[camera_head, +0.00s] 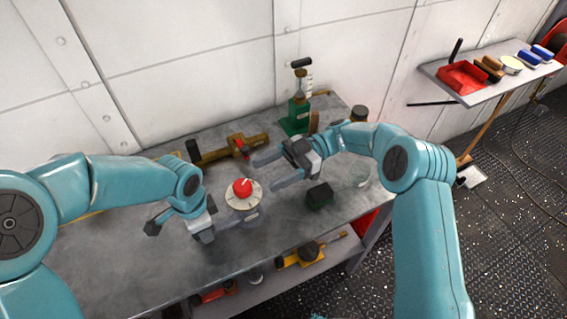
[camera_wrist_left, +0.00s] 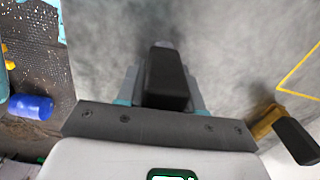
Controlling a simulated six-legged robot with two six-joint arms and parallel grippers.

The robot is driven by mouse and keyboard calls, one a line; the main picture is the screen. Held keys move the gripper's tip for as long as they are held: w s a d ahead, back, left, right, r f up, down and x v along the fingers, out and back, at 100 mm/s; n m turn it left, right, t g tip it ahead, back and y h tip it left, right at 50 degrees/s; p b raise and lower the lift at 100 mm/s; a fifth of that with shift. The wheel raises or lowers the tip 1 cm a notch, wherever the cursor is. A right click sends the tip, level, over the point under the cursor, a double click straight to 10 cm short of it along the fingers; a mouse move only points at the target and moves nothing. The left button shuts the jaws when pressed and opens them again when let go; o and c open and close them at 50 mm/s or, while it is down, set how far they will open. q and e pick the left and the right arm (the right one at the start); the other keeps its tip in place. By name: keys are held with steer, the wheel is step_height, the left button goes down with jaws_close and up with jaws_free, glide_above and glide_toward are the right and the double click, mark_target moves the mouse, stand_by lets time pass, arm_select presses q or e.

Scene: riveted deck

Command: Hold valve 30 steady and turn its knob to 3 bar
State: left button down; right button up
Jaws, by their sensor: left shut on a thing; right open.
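The valve has a red knob (camera_head: 242,187) on a round pale dial (camera_head: 244,199), facing up. A white mark shows on the knob; the scale and any number on the valve are too small to read. My left gripper (camera_head: 228,226) is just left of and below the dial, shut on the valve's body, which is mostly hidden. In the left wrist view a black block (camera_wrist_left: 168,78) sits between the left fingers. My right gripper (camera_head: 268,172) is open and empty to the upper right of the knob, its fingers pointing left, apart from the knob.
A brass valve (camera_head: 228,150) with a black end lies behind. A green device (camera_head: 297,115) stands at the back. A dark green block (camera_head: 319,195) lies to the right. A lower shelf holds a yellow tool (camera_head: 303,256). A side shelf holds a red tray (camera_head: 462,78).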

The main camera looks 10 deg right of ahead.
arm_select(q)
steer(key=shift+f, duration=0.1)
arm_select(e)
steer(key=v, duration=0.4)
steer(key=shift+d, duration=0.15)
arm_select(q)
steer(key=c, duration=0.6)
jaws_free()
steer(key=shift+c, duration=0.2)
